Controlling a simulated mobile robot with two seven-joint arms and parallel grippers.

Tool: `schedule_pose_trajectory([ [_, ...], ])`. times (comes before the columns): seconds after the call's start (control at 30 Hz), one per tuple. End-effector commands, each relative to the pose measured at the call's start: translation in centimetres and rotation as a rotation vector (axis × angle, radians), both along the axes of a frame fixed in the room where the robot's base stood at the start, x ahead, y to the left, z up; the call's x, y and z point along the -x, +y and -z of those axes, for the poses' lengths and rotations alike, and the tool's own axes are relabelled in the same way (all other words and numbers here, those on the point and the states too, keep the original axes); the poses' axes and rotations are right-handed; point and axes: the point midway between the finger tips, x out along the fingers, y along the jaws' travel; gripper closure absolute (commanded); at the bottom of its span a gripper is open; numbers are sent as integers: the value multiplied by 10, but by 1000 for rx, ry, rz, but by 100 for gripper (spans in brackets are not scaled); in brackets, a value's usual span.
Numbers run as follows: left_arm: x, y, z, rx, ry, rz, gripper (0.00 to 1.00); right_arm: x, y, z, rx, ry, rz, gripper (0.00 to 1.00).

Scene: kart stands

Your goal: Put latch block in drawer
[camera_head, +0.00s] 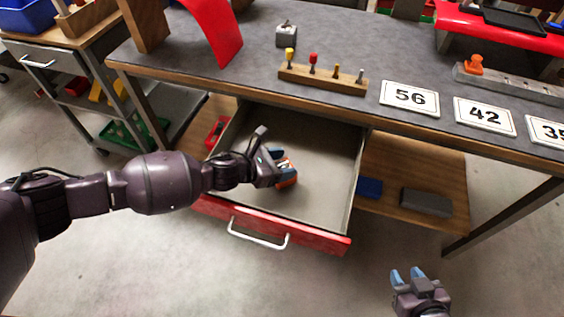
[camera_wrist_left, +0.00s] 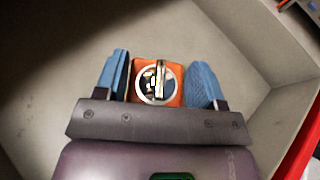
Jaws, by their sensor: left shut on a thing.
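The latch block (camera_head: 288,175) is orange, with a round metal latch on its face in the left wrist view (camera_wrist_left: 158,82). My left gripper (camera_head: 277,162) is shut on it, with blue fingers on either side. Gripper and block are inside the open drawer (camera_head: 325,155), which has grey inner walls, a red front and a pale handle. I cannot tell whether the block touches the drawer floor. The gripper hides part of the block in the head view. My right gripper (camera_head: 408,274) is empty at the lower right, its blue fingers apart.
The workbench (camera_head: 340,60) above carries a peg rack (camera_head: 320,78), a small grey block (camera_head: 287,36) and number cards (camera_head: 410,97). A lower shelf (camera_head: 410,170) holds a blue and a grey block. A cart (camera_head: 60,60) stands at left. The drawer's remaining floor is bare.

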Motion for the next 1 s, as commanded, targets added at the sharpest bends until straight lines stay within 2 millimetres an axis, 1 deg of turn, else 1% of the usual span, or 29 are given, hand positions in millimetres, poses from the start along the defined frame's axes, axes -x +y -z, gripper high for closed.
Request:
schedule_pose_trajectory([
  [0.07,0,0,-1,0,-1,0,66,1,0,1,1,4,1,62],
  [0.23,0,0,4,0,0,1,66,5,-1,6,1,16,3,62],
  [0.27,0,0,4,0,0,1,34,6,-1,6,1,16,3,62],
  [0.4,0,0,4,0,0,0,12,6,-1,6,1,17,3,62],
  [0.67,0,0,3,0,0,0,11,6,-1,6,1,17,3,62],
  [0.77,0,0,-2,0,-1,0,11,5,-1,3,2,12,2,62],
  [0.87,4,9,-6,-1,-2,-1,11,4,-1,-1,2,6,2,62],
  [1.0,14,28,-17,-2,-4,0,11,1,-1,-9,2,-6,1,62],
])
